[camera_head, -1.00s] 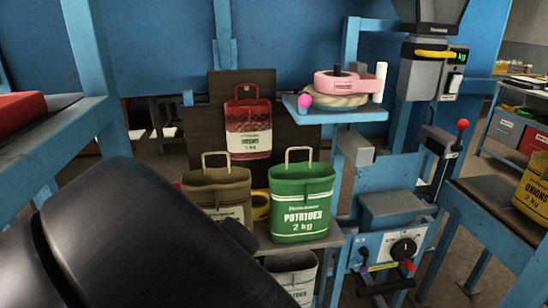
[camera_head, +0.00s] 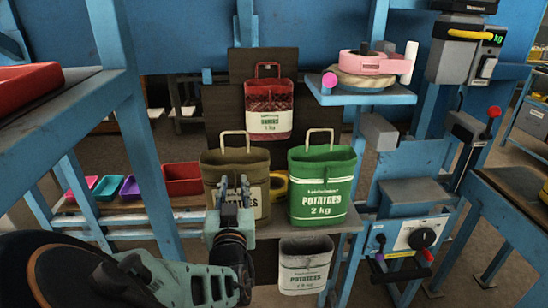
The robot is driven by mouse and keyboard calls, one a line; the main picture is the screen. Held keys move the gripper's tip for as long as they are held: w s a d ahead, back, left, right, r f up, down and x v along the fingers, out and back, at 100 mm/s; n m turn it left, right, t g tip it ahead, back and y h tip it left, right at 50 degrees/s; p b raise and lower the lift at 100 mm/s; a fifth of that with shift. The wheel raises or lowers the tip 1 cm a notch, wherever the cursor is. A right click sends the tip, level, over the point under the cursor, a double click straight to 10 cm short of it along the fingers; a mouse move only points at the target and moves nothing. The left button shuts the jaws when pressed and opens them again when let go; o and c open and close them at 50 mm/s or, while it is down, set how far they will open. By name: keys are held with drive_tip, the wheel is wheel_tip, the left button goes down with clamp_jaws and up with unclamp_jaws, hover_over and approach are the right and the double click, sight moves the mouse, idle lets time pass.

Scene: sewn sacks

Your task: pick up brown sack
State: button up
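The brown sack (camera_head: 232,165) stands upright on a small shelf (camera_head: 330,226), with a pale loop handle on top and a light label low on its front. My gripper (camera_head: 234,184) is in front of the sack and overlaps its lower front and label in the picture. Its two fingers point up and away from the camera with a gap between them, and it looks open and empty. Whether the fingers touch the sack cannot be told.
A green potatoes sack (camera_head: 322,187) stands close on the right. A red onions sack (camera_head: 268,108) hangs behind, and a white sack (camera_head: 304,266) is below the shelf. A blue post (camera_head: 140,130) is at left. Small coloured bins (camera_head: 183,178) sit left of the brown sack.

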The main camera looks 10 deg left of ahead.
drive_tip(key=shift+x, duration=1.1)
clamp_jaws()
drive_tip(key=shift+r, duration=0.15)
